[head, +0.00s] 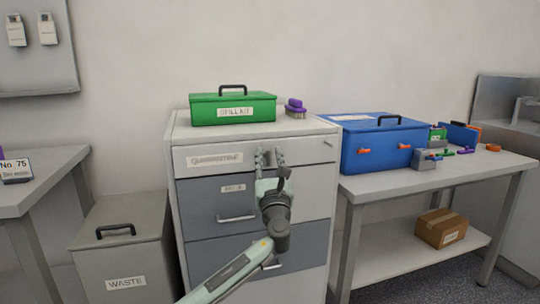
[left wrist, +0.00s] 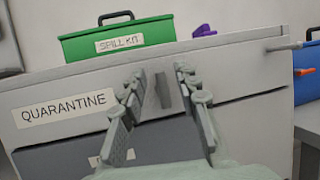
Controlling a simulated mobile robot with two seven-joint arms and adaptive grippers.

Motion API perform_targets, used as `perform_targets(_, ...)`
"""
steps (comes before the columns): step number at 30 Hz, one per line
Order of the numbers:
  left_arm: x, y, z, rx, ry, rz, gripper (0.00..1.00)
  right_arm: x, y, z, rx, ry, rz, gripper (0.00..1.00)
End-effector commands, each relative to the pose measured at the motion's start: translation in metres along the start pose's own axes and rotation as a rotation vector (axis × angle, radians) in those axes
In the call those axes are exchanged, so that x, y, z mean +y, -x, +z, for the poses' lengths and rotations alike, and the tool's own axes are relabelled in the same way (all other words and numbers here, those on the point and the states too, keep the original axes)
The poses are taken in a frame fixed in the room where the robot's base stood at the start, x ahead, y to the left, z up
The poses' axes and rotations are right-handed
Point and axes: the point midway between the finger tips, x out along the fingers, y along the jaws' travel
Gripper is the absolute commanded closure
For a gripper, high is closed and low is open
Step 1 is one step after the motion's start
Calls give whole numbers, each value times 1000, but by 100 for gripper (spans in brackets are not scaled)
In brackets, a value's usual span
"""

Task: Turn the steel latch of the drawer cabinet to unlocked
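The drawer cabinet (head: 305,210) stands against the wall, its top drawer labelled QUARANTINE. In the left wrist view a small upright grey tab (left wrist: 163,90), which looks like the steel latch, stands on that drawer's front. My left gripper (head: 269,153) is in front of the top drawer. In the left wrist view its two fingers (left wrist: 158,80) are spread, one on each side of the tab, with gaps visible. I cannot tell how far the fingertips are from the drawer front. In the head view the gripper mostly hides the tab. My right gripper is not in view.
A green spill kit box (head: 232,109) and a purple brush (head: 295,108) sit on the cabinet. A small grey pin (head: 328,143) sticks out near its right edge. A waste bin (head: 125,255) stands left; a table with a blue box (head: 380,145) stands right.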

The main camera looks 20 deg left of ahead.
Motion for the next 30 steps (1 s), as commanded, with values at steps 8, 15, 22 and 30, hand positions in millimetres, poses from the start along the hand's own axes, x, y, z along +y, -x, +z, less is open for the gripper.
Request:
perform_targets(8, 0, -5, -1, 2, 1, 0, 69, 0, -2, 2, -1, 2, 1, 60)
perform_targets(15, 0, -5, -1, 2, 1, 0, 90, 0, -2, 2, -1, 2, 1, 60)
perform_targets(22, 0, -5, -1, 2, 1, 1, 100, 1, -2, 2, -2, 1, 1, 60)
perform_targets(30, 0, -4, -2, -1, 16, 7, 100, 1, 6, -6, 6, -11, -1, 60)
